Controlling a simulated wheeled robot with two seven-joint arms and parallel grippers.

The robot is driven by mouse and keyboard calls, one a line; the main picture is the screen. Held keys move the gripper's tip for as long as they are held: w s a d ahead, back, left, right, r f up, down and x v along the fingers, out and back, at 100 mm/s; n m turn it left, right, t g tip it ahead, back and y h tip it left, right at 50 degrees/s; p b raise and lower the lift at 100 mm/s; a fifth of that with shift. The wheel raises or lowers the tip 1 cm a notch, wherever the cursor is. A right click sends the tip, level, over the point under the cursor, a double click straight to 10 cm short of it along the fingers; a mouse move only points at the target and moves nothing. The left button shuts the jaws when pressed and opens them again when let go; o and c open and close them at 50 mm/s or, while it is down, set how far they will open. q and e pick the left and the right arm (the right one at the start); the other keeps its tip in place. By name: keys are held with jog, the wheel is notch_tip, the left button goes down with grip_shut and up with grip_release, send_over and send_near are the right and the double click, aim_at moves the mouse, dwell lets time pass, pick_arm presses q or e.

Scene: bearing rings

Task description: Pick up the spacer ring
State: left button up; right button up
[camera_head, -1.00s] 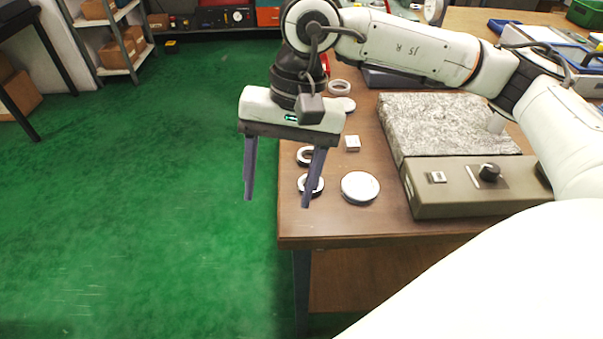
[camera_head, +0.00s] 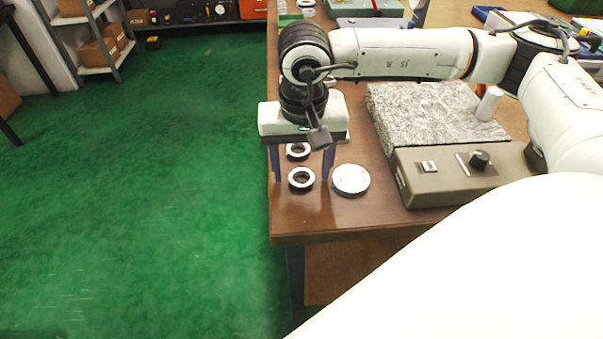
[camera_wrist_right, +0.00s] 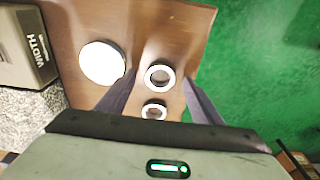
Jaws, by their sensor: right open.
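Two similar pale rings with dark centres lie flat on the brown table (camera_head: 340,218); I cannot tell which is the spacer ring. The near ring (camera_head: 301,188) is by the table's left edge, and the far ring (camera_head: 298,155) lies just behind it. In the wrist view the near ring (camera_wrist_right: 159,87) appears between the fingertips and the far ring (camera_wrist_right: 154,119) closer to the palm. My right gripper (camera_head: 302,178) points down, open and empty, its fingers either side of the rings in the picture. Its height above them is unclear. My left gripper is not in view.
A round white-topped disc (camera_head: 351,180) lies right of the near ring, close to one finger. A grey-brown device with a knob (camera_head: 465,178) and a speckled stone plate (camera_head: 425,112) stand further right. The table's front left corner is clear.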

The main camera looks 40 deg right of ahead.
jog(key=shift+w+f, duration=0.1)
jog(key=shift+f, duration=0.4)
jog(key=c, duration=1.2)
jog(key=shift+r, duration=0.15)
